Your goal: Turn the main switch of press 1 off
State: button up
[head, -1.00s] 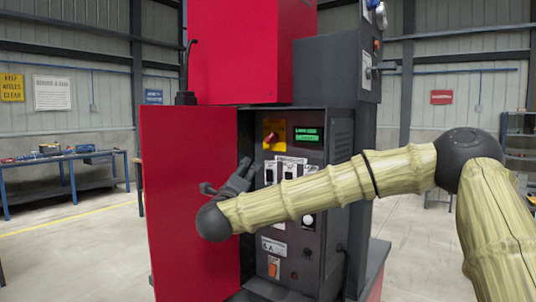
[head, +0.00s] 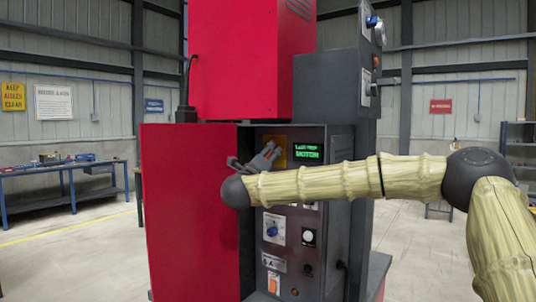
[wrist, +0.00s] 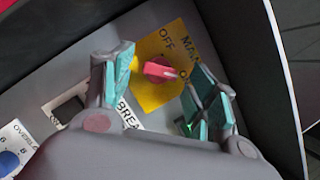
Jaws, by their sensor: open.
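The main switch is a red knob (wrist: 158,70) with a pale pointer tip, on a yellow plate (wrist: 150,92) marked OFF and MAIN. The tip points toward the second, partly hidden label at lower right, away from OFF. My gripper (wrist: 163,66) is open in the wrist view, with teal pads either side of the knob; I cannot tell whether they touch it. In the head view my gripper (head: 272,150) is in front of the yellow plate (head: 272,140) and hides the knob.
A green-lettered display (head: 307,155) is right of the switch. A blue knob (head: 271,231) and a white button (head: 308,237) are below. The open red door (head: 190,220) stands close on the left. Breakers are partly hidden by my arm.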

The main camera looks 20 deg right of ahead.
jog(key=shift+w+d+r, duration=0.15)
jog(key=shift+w+d, duration=0.15)
jog(key=shift+w, duration=0.1)
jog(key=c, duration=1)
jog(key=shift+n, duration=0.4)
jog(key=n+g+y+p, duration=0.1)
jog(key=n+p, duration=0.4)
jog(key=p, duration=0.1)
jog(key=n+g+y+p, duration=0.1)
jog(key=n+g+p, duration=0.1)
jog(key=n+p, duration=0.3)
jog(key=r+n+g+y+p, duration=0.1)
jog(key=n+g+y+p, duration=0.1)
jog(key=n+p, duration=0.4)
jog(key=shift+p, duration=0.7)
jog(key=shift+f+n, duration=0.15)
jog(key=shift+n, duration=0.15)
